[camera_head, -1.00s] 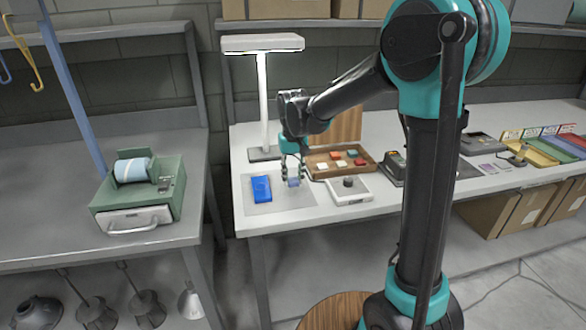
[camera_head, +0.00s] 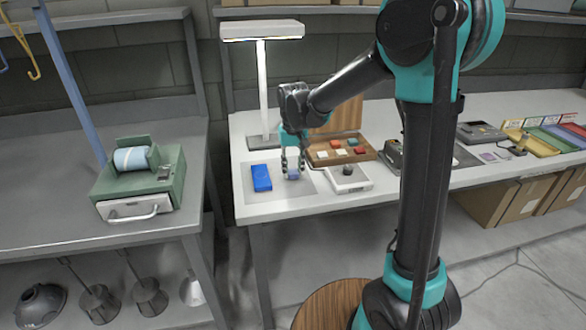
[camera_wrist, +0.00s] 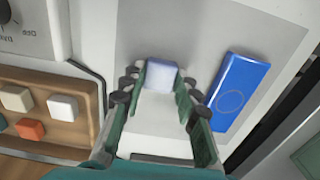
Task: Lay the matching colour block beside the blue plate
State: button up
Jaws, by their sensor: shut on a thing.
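The blue plate (camera_head: 262,178) lies on a grey mat on the white bench. It also shows in the wrist view (camera_wrist: 238,92), right of my fingers, with a faint ring on its face. My gripper (camera_head: 291,168) points down over the mat, just right of the plate. It is shut on a pale blue-lavender block (camera_wrist: 160,74), which sits between the fingertips with a gap to the plate. The block also shows low between the fingers in the head view (camera_head: 293,176). I cannot tell whether its underside touches the mat.
A wooden tray (camera_head: 372,153) with several coloured blocks stands behind right. A white box with a dark knob (camera_head: 350,183) is close right of my gripper. A lamp post (camera_head: 262,85) rises behind. Bare grey mat (camera_wrist: 205,45) lies between block and plate.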

jog(key=shift+f, duration=0.5)
jog(key=o, duration=1.2)
jog(key=shift+o, duration=0.2)
notch_tip(320, 180, up, 12)
